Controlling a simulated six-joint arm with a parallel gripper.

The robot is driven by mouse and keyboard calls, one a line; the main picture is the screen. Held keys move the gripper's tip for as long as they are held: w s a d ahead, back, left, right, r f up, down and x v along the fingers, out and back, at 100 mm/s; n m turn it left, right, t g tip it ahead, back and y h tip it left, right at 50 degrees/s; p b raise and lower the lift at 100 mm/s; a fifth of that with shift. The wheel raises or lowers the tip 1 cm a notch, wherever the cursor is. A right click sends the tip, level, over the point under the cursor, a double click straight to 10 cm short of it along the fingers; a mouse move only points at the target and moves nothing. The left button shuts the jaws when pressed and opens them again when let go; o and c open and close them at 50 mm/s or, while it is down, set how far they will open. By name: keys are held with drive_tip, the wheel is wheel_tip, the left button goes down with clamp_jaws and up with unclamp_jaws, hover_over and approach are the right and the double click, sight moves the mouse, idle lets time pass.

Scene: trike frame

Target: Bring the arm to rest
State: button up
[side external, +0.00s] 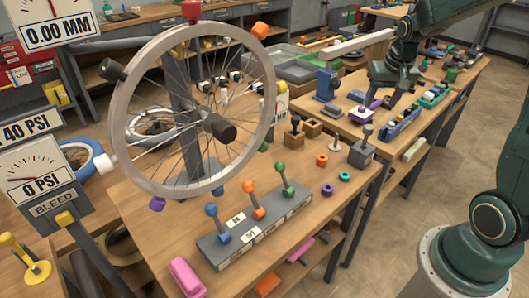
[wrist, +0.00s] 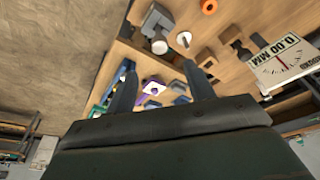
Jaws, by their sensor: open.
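My gripper (side external: 384,97) is over the rear workbench (side external: 345,130) in the side external view, at the end of my dark green arm. It points down toward the bench. In the wrist view, its two fingers (wrist: 160,70) stand apart with a clear gap and hold nothing. A purple block (wrist: 152,88) with a pale top shows beyond the gap; it also shows just below the gripper in the side external view (side external: 369,108). I cannot tell the exact clearance between the fingertips and the bench.
A spoked wheel (side external: 122,130) stands upright over the front bench. A lever block (side external: 258,235) and several colored rings lie below it. A blue vise-like tool (side external: 326,84) and several small parts (side external: 405,122) surround the gripper. Open floor (side external: 430,190) lies right of the benches.

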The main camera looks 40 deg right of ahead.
idle(0.4)
drive_tip(key=s+a+r+n+t, duration=0.1)
drive_tip(key=s+a+r+n, duration=0.1)
drive_tip(key=s+a+r, duration=0.3)
drive_tip(key=a+r+n+t, duration=0.1)
drive_tip(key=a+r+n, duration=0.1)
drive_tip(key=a, duration=0.5)
drive_tip(key=s+a+r+n+t+y, duration=0.1)
drive_tip(key=s+a+n, duration=0.3)
drive_tip(key=s+a, duration=0.4)
drive_tip(key=shift+s+a+r+y, duration=0.4)
drive_tip(key=shift+s+r+y, duration=0.15)
drive_tip(key=shift+s, duration=1.05)
